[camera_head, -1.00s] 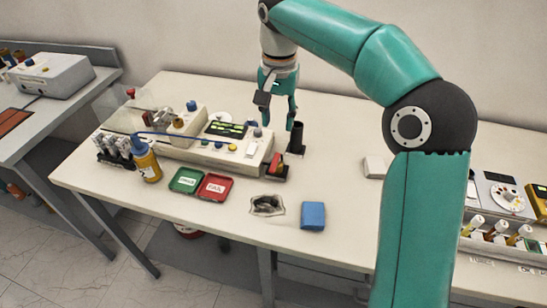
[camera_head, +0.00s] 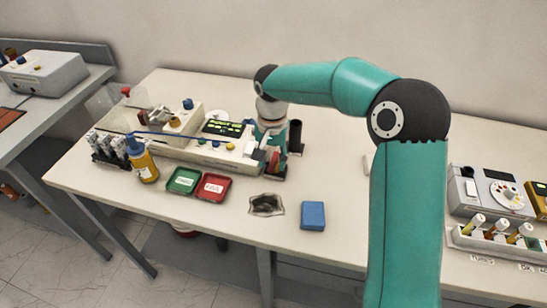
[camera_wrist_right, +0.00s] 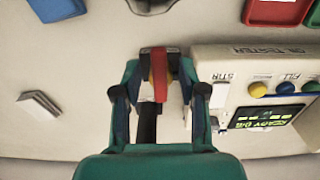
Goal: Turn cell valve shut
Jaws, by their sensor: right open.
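The cell valve appears as a red lever (camera_head: 273,161) on a dark block at the right end of the oil tester (camera_head: 213,152). My right gripper (camera_head: 270,150) is down at that end of the tester and partly covers the lever. In the wrist view the gripper (camera_wrist_right: 160,95) is open, its fingers on both sides of the lever with gaps visible. Whether a finger touches it I cannot tell. My left gripper is in neither current view.
A black cylinder (camera_head: 296,137) stands close behind the gripper. Green (camera_head: 183,180) and red (camera_head: 213,187) trays, a dark rag (camera_head: 266,205) and a blue block (camera_head: 313,216) lie in front. An oil bottle (camera_head: 144,160) stands left. The table right of the gripper is mostly clear.

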